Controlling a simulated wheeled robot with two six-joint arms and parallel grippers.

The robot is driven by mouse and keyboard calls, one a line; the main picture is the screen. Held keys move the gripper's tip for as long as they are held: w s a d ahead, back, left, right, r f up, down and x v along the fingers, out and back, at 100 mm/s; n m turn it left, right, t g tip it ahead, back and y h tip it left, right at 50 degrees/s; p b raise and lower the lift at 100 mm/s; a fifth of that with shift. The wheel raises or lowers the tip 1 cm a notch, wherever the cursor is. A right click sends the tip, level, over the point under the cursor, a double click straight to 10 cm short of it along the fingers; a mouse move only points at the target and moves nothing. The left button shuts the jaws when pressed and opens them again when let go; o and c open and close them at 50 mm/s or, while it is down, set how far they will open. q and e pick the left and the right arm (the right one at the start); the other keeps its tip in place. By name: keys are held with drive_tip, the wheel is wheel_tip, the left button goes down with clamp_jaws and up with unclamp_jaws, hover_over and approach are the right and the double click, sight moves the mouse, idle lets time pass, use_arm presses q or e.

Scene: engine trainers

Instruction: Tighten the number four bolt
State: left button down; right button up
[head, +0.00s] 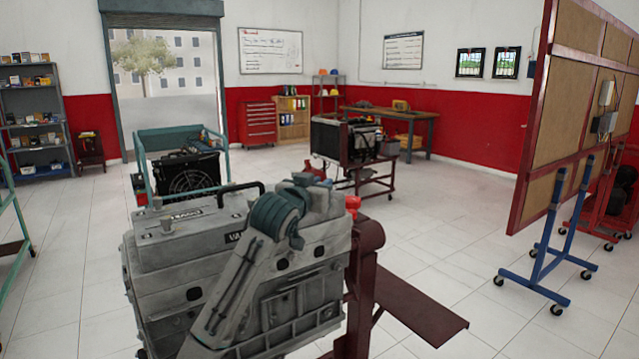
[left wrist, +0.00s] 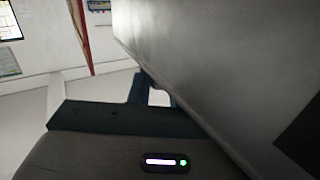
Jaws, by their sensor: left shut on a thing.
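A grey engine block (head: 155,275) fills the lower middle of the head view, with a black handle and lettering on its top cover. Small stud-like pieces (head: 168,226) stand on that cover. I cannot make out bolt numbers or tell which is number four. My left arm, grey with a teal joint, lies in front of the engine. My left gripper (head: 318,190) seems to be at its upper right end, near the engine's top. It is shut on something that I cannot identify. The left wrist view shows a large grey surface very close, with no fingertips clearly visible. My right gripper is out of view.
A maroon stand (head: 365,255) with a low plate (head: 430,310) is at the engine's right. Behind are a teal-framed trainer (head: 183,136) and another engine cart (head: 365,180). A wheeled board (head: 570,110) stands at right. The white floor between is open.

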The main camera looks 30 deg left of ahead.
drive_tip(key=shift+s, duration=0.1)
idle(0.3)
use_arm(q)
drive_tip(key=c, duration=1.4)
unclamp_jaws()
